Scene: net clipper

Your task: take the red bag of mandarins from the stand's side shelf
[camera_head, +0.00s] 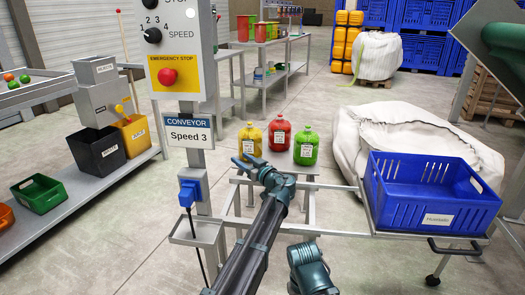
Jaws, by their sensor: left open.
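The red bag of mandarins (279,133) stands upright on the stand's side shelf (283,161), at the back between a yellow bag (250,139) and a green bag (306,146). Each bag has a handle-like top and a white label. My left gripper (246,161) is open and empty, just in front of the yellow bag's base and to the near left of the red bag. I cannot tell whether it touches the yellow bag. Part of my right arm shows at the bottom centre; its gripper is not visible.
The control post with its emergency stop (168,76) stands close on the left. A blue crate (432,197) sits on the right, with a large white sack (410,137) behind it. Racks with bins line the left. Open floor lies behind the bags.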

